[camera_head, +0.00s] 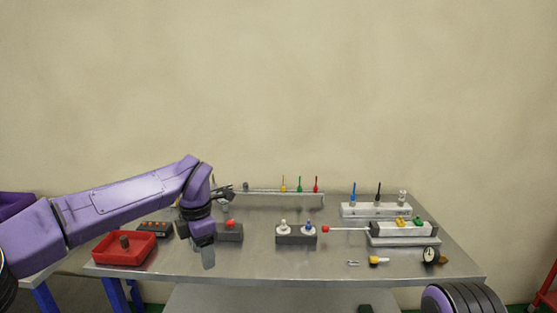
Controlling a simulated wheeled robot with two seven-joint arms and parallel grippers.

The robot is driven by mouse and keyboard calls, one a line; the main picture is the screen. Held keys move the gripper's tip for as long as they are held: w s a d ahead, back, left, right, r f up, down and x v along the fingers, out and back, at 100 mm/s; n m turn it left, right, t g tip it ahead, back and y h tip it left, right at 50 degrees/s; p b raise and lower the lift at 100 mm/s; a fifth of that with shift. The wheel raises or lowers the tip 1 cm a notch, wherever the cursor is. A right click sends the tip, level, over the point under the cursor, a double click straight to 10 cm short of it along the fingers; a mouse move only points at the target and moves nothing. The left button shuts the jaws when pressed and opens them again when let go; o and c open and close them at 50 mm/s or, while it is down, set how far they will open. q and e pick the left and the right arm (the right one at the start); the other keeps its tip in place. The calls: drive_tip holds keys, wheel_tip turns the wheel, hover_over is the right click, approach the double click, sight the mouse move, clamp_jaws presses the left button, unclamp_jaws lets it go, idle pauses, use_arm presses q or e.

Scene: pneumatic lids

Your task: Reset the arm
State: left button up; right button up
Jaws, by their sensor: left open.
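My left arm reaches in from the left, bent over the table's left part. My left gripper (208,256) points down near the table's front left and appears empty. It is small here and its two fingers nearly overlap in this view. It hangs between a red tray (110,252) and a dark block with a red knob (231,233). My right gripper is not in view; only a dark ribbed part shows at the lower right edge.
The metal table (290,267) has a clear front middle. A dark block with two fittings (296,236), a cylinder with a red-tipped rod (400,230), a white rack (375,210), a gauge (429,254) and a yellow fitting (375,260) stand right. A rail with coloured pins (280,192) runs behind.

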use_arm(q)
drive_tip(key=s+a+f+m+t+y, duration=0.1)
drive_tip(key=s+f+m+t+y, duration=0.15)
drive_tip(key=f, duration=0.65)
drive_tip(key=s+a+f+m+t+y+b, duration=0.1)
drive_tip(key=f+m+t, duration=0.15)
drive_tip(key=f, duration=0.55)
drive_tip(key=s+a+f+m+t+y, duration=0.1)
drive_tip(key=s+f+m+t+y, duration=0.15)
drive_tip(key=f, duration=0.65)
drive_tip(key=s+a+f+m+h, duration=0.1)
drive_tip(key=s+f+m+h, duration=0.2)
drive_tip(key=s+f+m, duration=0.5)
drive_tip(key=s+a+f+m+g+b, duration=0.1)
drive_tip(key=s+a+f+g, duration=0.1)
drive_tip(key=s, duration=0.9)
drive_tip(key=s+a+f+m+g+b, duration=0.1)
drive_tip(key=s+a+f, duration=0.3)
drive_tip(key=s, duration=0.8)
drive_tip(key=shift+a+f+m+g, duration=0.35)
drive_tip(key=shift+a+m+g, duration=0.2)
drive_tip(key=shift+a+g, duration=0.5)
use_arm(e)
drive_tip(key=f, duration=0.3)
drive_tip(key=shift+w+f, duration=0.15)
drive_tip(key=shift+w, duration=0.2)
use_arm(q)
drive_tip(key=shift+s+a, duration=0.1)
drive_tip(key=shift+a, duration=0.1)
